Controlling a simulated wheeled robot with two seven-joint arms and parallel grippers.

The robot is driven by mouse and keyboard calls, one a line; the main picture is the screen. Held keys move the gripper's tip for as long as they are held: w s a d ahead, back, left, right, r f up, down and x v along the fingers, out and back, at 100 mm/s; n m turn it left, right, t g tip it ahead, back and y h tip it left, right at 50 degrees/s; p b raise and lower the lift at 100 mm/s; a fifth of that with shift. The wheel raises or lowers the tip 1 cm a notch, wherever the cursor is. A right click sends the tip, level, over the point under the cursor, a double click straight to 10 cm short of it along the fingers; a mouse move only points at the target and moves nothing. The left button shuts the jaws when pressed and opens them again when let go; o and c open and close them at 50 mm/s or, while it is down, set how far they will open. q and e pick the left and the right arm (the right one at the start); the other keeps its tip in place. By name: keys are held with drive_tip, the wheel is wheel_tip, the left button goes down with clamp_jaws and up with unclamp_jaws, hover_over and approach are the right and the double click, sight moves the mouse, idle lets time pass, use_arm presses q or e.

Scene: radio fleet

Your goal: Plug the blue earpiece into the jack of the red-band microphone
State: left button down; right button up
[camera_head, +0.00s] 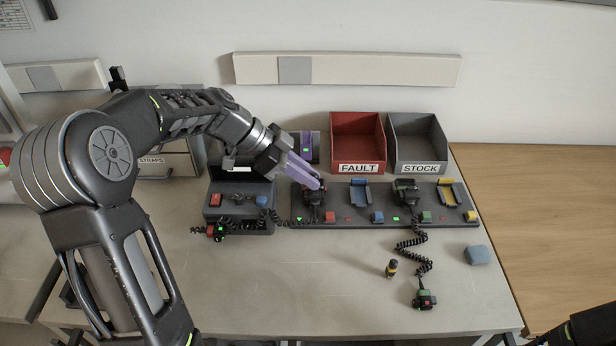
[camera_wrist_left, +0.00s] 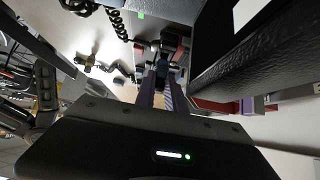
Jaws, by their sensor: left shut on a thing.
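My left gripper (camera_head: 316,186) has its purple fingers pointing down at the dark radio (camera_head: 314,200) in the red-marked dock. It is shut on a dark thing (camera_wrist_left: 162,70), which looks like the top of that radio; the fingers partly hide it. The red-band microphone (camera_head: 218,231) lies at the front left of the black tray, with coiled cord beside it. A blue piece (camera_head: 262,201), seemingly the blue earpiece, sits at the right of the tray (camera_head: 238,222). The microphone's jack is too small to make out. Only part of my right arm shows at the lower right; its gripper is out of frame.
The charger rack (camera_head: 345,219) has several coloured docks. FAULT (camera_head: 358,140) and STOCK (camera_head: 418,140) bins are behind.

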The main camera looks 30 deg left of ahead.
drive_tip(key=shift+f+b, duration=0.5)
drive_tip(key=shift+f, duration=0.05)
idle(0.4)
drive_tip(key=shift+f, duration=0.25)
drive_tip(key=shift+f+b, duration=0.15)
drive_tip(key=shift+b, duration=0.2)
drive_tip(key=shift+f+b, duration=0.3)
drive_tip(key=shift+f+b, duration=0.55)
drive_tip(key=shift+b, duration=0.05)
idle(1.2)
drive_tip(key=shift+f+b, duration=0.3)
drive_tip(key=shift+f+b, duration=1.7)
idle(2.3)
